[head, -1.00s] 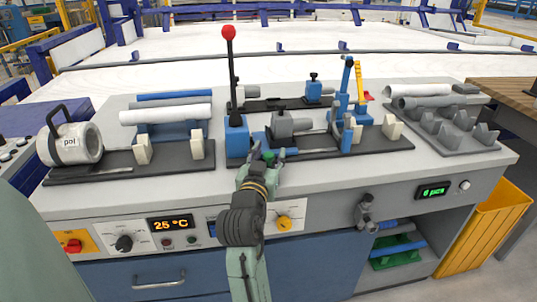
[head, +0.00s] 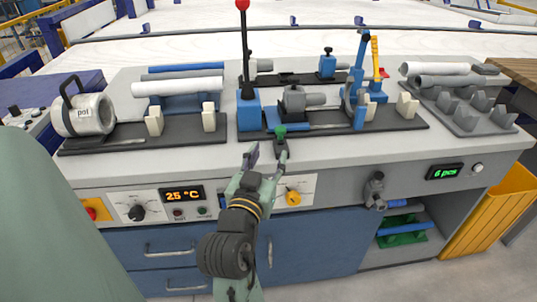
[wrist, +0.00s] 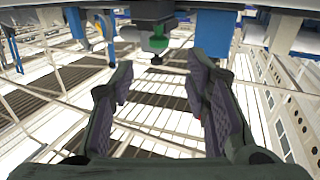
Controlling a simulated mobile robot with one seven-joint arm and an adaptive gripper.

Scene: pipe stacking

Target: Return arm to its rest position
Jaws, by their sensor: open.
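My gripper (head: 266,158) is open and empty in the head view, just in front of the bench's front edge. In the wrist view its two fingers (wrist: 165,90) stand apart with nothing between them. A small dark part with a green top (head: 281,138) sits at the bench edge just beyond my right fingertip; the green piece also shows in the wrist view (wrist: 158,38), above the gap between the fingers. My arm reaches up from the bottom of the head view.
A yellow bin (head: 500,205) stands at right. Below the bench front are drawers (head: 160,248).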

